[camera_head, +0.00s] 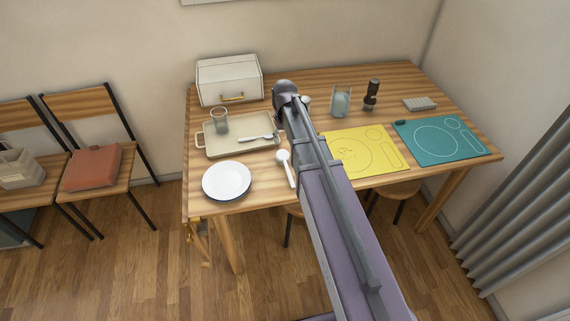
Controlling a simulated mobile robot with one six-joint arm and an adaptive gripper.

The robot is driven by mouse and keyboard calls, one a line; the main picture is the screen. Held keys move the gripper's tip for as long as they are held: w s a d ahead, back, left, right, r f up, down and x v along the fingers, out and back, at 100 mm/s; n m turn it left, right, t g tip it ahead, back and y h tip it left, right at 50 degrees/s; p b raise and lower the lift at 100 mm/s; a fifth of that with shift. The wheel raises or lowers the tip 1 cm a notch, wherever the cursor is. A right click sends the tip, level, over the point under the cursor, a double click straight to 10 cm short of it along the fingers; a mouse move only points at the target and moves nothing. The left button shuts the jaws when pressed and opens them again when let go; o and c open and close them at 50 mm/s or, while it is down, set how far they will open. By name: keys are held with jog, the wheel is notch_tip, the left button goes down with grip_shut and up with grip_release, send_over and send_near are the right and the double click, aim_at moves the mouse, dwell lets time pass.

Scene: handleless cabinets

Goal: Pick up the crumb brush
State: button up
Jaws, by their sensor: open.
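I cannot pick out the crumb brush with certainty. A pale long-handled utensil (256,139) lies on the beige tray (216,151), its head partly hard to make out near my arm. A white utensil with a round head (283,156) lies on the table just right of the tray. My gripper (279,108) is at the far end of my arm, above the table by the tray's right edge. It is open. The wrist mostly hides its fingers, and nothing is seen held in it.
The wooden table (300,75) carries a bread box (229,81), a glass (219,122), a plate (227,180), yellow (385,157) and teal (455,149) mats, a holder (340,102), a dark mill (371,93) and a grey ridged block (420,103). Chairs stand left.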

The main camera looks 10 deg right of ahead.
aim_at(285, 162)
jog(key=shift+f+b, duration=3.55)
jog(key=shift+f, duration=0.25)
jog(key=shift+f, duration=0.15)
jog(key=f+b, duration=0.3)
jog(key=shift+s+d, duration=0.2)
jog(key=shift+s, duration=0.1)
jog(key=shift+f+b, duration=0.95)
jog(key=shift+b, duration=0.15)
grip_shut()
